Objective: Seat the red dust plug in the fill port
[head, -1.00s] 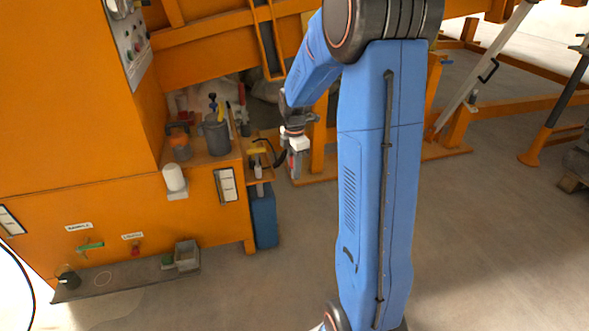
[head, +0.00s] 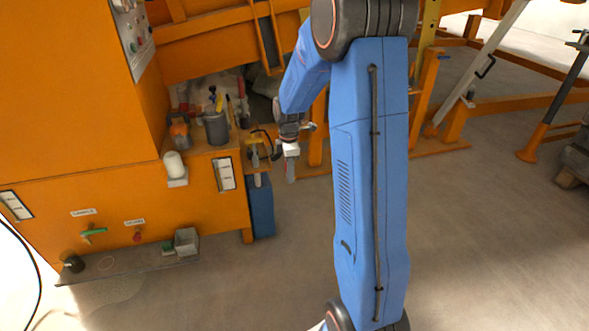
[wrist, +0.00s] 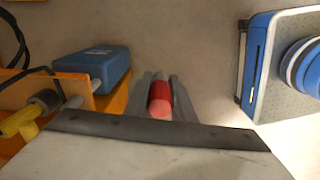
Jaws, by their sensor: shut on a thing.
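My gripper (head: 291,174) hangs below my blue arm, in the open space just right of the orange cabinet's small side shelf. In the wrist view its two grey fingers (wrist: 161,82) are shut on the red dust plug (wrist: 160,99), a small red cylinder held between them. The plug is too small to make out in the head view. Below the gripper there is only floor in the wrist view, and the plug touches nothing but the fingers. I cannot pick out the fill port for certain in either view.
The orange cabinet (head: 110,203) stands left, with a grey pot (head: 216,128) of tools and a white cylinder (head: 174,164). A blue box (head: 261,207) hangs beneath the side shelf (head: 257,167) and also shows in the wrist view (wrist: 100,66).

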